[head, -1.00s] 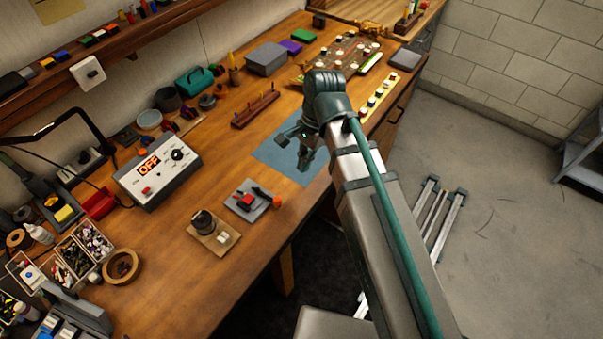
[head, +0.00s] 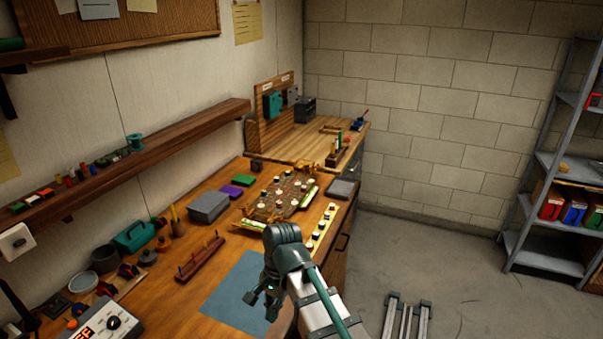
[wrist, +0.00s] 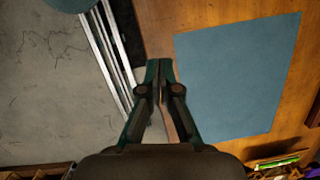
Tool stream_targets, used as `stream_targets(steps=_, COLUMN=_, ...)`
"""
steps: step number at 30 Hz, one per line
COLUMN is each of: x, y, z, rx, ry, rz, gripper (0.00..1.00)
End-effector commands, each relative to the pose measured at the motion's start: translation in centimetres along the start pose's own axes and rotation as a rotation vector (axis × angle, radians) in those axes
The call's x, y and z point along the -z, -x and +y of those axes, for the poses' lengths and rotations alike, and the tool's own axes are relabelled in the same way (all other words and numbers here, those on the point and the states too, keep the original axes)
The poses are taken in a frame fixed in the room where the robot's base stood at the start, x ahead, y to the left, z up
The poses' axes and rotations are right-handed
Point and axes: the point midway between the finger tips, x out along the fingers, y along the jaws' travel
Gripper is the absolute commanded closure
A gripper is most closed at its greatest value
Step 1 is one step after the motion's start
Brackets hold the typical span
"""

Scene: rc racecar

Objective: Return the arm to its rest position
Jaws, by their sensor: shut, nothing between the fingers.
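My gripper (head: 262,297) hangs at the end of my arm near the front edge of the wooden workbench, beside the blue mat (head: 236,291) in the head view. In the wrist view my gripper (wrist: 160,66) is shut, with its fingertips together and nothing between them. There it is above the bench's front edge, with the blue mat (wrist: 240,75) to its right and the grey floor to its left. My arm reaches in from the lower edge of the head view.
A board with white pieces (head: 282,195) and a yellow strip (head: 321,228) lie farther back on the bench. A peg rack (head: 200,258) and a grey box (head: 208,206) stand left. A metal shelf (head: 545,215) stands at the far right. The floor between is largely open.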

Motion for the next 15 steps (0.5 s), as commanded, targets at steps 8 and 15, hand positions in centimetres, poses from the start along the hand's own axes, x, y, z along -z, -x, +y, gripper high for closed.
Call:
stream_targets(steps=8, x=10.4, y=-8.8, z=8.5, rx=0.002, ry=0.182, rz=0.092, gripper=1.00)
stream_targets(steps=15, x=16.0, y=-15.1, z=16.6, rx=-0.037, ry=0.366, rz=0.163, gripper=1.00)
